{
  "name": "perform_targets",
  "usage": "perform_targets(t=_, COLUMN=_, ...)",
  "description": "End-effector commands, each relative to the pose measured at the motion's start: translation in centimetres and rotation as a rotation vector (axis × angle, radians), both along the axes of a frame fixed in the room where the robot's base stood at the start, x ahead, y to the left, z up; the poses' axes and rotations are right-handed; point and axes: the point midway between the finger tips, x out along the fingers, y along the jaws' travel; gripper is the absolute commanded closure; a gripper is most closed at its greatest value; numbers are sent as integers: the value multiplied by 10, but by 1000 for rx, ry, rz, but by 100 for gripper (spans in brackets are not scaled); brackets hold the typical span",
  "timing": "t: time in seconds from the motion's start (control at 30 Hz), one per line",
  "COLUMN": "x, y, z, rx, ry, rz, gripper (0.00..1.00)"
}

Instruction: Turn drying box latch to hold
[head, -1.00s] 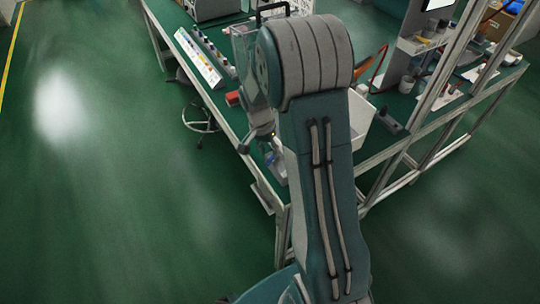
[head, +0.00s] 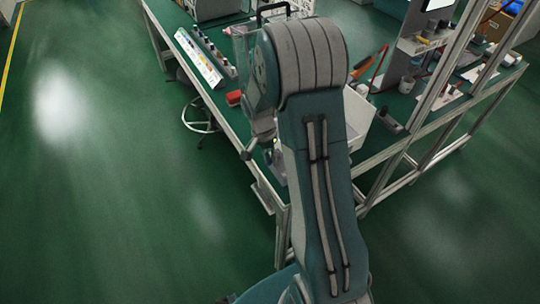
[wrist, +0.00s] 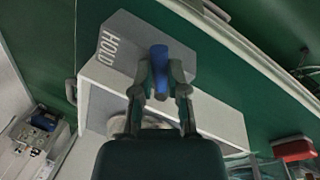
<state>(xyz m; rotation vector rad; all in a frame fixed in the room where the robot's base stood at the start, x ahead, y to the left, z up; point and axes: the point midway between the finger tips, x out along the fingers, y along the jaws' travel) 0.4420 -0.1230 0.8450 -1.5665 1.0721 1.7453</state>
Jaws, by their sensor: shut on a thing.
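In the wrist view, a blue latch handle (wrist: 158,58) stands between the fingertips of my gripper (wrist: 160,76). The gripper is shut on it, with one finger on each side. Behind it is a grey plate (wrist: 125,35) with the word HOLD at its left. The plate sits on a pale box-like body (wrist: 215,118), which my gripper partly covers. Any other lettering on the plate is hidden or out of view. In the head view my arm hides the latch.
Frame posts stand at the right. A stool (head: 200,126) is beside the bench. Floor at left is clear.

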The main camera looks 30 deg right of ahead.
Motion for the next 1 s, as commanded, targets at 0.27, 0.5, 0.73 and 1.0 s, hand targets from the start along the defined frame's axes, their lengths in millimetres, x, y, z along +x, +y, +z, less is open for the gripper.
perform_targets(t=0.27, x=-5, y=0, z=-2, rx=2, ry=4, rz=108, gripper=100)
perform_targets(t=0.5, x=-11, y=-5, z=-1, rx=4, ry=2, rz=304, gripper=100)
perform_targets(t=0.73, x=-17, y=-11, z=-2, rx=4, ry=5, rz=525, gripper=100)
perform_targets(t=1.0, x=-21, y=-19, z=-3, rx=6, ry=6, rz=764, gripper=100)
